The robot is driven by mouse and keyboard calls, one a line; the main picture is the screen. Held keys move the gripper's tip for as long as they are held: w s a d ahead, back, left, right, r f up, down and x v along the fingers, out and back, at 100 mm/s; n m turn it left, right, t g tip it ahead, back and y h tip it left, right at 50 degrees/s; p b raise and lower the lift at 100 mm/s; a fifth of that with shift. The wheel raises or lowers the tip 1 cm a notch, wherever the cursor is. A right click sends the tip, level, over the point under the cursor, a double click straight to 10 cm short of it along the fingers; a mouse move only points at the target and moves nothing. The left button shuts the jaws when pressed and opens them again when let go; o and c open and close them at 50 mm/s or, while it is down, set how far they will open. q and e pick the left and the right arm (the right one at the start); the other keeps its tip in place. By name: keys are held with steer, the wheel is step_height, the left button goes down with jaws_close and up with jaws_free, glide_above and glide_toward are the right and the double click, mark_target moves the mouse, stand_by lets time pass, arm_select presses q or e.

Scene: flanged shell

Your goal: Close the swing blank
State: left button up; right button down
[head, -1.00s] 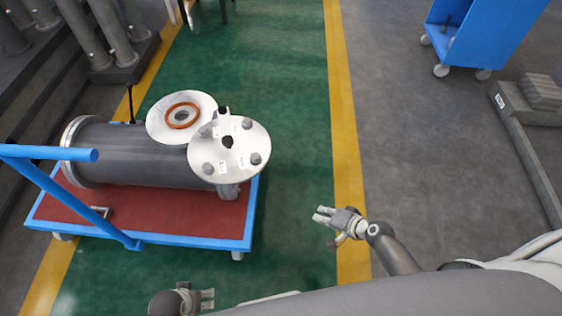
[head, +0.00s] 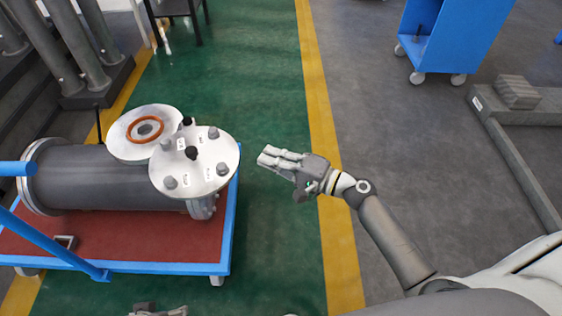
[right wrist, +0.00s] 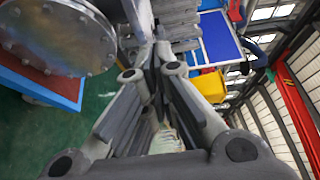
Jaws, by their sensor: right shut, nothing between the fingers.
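The swing blank (head: 205,172), a pale round disc with several bolt knobs and small labels, stands swung out at the right end of the grey shell (head: 95,180). The shell's open flange (head: 118,140), with an orange ring around its opening, shows behind and left of the blank, partly covered by its edge. My right gripper (head: 268,158) is shut and empty, to the right of the blank and apart from it. Its fingers also show in the right wrist view (right wrist: 158,62), where a bolted disc fills the upper left. My left gripper (head: 165,311) only partly shows at the bottom edge.
The shell lies on a cart with a red deck (head: 130,236) and blue frame, with a blue handle (head: 50,243) at left. Green floor is clear between cart and yellow line (head: 318,110). A blue trolley (head: 455,35) stands far right.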

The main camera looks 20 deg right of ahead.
arm_select(q)
steer(key=shift+s+p+x, duration=0.2)
steer(key=shift+p+x, duration=0.1)
steer(key=shift+x, duration=0.8)
steer(key=shift+s+p+x, duration=0.2)
steer(key=shift+p+x, duration=0.05)
steer(key=shift+x, duration=0.8)
arm_select(e)
steer(key=w+a, duration=0.1)
steer(key=a, duration=0.5)
steer(key=shift+w+a, duration=0.2)
steer(key=shift+a, duration=0.2)
arm_select(q)
steer(key=shift+f, duration=0.15)
